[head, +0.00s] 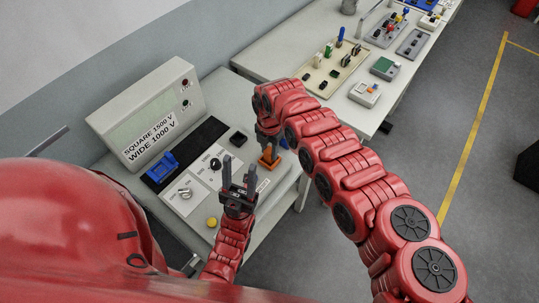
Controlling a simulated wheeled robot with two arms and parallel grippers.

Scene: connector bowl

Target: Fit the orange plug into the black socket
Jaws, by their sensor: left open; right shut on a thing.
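The orange plug (268,161) is near the right edge of the near desk, under my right gripper (268,148). My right gripper points down and is shut on the plug's top. I cannot tell whether the plug touches the desk. A small black block (238,139), which looks like the black socket, sits on the desk to the plug's upper left; its opening is too small to make out. My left gripper (239,167) is open and empty, its fingers pointing up the picture, left of the orange plug and below the black block.
A blue socket-like part (161,167) lies on a black strip before a sign box (150,112) reading "SQUARE 1500 V, WIDE 1000 V". A control panel (187,194) with knobs and a yellow button (212,222) is left of my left gripper. A second table (290,64) holds several devices.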

